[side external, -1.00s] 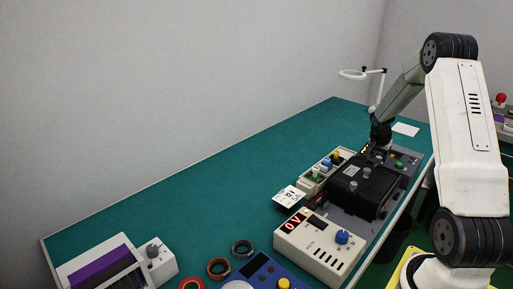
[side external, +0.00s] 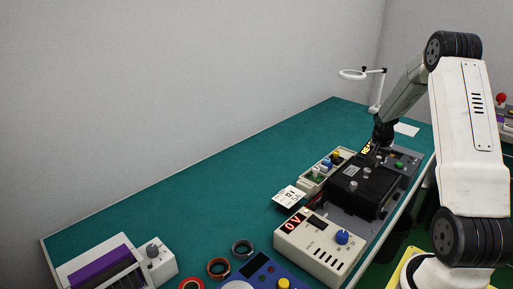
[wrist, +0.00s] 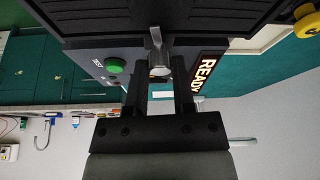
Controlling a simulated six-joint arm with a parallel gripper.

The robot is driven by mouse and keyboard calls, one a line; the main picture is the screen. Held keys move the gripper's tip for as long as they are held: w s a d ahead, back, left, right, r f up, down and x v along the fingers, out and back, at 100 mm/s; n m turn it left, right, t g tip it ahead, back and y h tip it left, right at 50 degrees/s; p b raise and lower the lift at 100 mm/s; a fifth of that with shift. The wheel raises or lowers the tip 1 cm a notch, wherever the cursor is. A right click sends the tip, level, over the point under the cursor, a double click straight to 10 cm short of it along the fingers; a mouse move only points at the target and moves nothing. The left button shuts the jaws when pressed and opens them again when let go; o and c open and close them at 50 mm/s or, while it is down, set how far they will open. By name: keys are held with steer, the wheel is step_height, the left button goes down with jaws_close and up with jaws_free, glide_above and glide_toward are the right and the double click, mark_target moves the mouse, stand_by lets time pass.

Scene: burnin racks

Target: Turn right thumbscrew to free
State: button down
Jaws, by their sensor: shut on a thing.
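The black module (side external: 352,199) sits in the grey rack on the bench. In the wrist view its dark ribbed body (wrist: 110,12) fills the top. A silver thumbscrew (wrist: 158,70) stands at the module's edge in the wrist view. My gripper (wrist: 160,72) is shut on this thumbscrew, with one dark finger on each side. In the side external view my gripper (side external: 381,146) is at the module's far end, where the fingertips and the held screw are too small to make out.
A lit READY display (wrist: 204,72) and a green button (wrist: 114,66) flank the fingers. A supply box showing 0V (side external: 318,246) stands in front of the module. A box with coloured knobs (side external: 325,170) stands beside it.

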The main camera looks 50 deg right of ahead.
steer(key=shift+s+n+t+y, duration=0.1)
steer(key=shift+n+t+y, duration=0.35)
steer(key=shift+n, duration=1.25)
steer(key=shift+s+n+t+y, duration=0.2)
steer(key=shift+n+t, duration=0.45)
steer(key=shift+n, duration=1.05)
steer(key=shift+d+n+t+y, duration=0.15)
steer(key=shift+n+t+y, duration=0.3)
steer(key=shift+n, duration=1.05)
steer(key=shift+d+n+t+y, duration=0.15)
steer(key=shift+n+y, duration=0.45)
steer(key=shift+n, duration=0.9)
steer(key=shift+c, duration=2.2)
jaws_free()
steer(key=shift+a+m, duration=0.1)
steer(key=shift+m, duration=0.2)
steer(key=shift+w+a+m+g+h, duration=0.1)
steer(key=shift+m+g+h, duration=0.5)
steer(key=shift+m, duration=1.3)
steer(key=shift+m+h, duration=0.4)
steer(key=shift+m, duration=0.5)
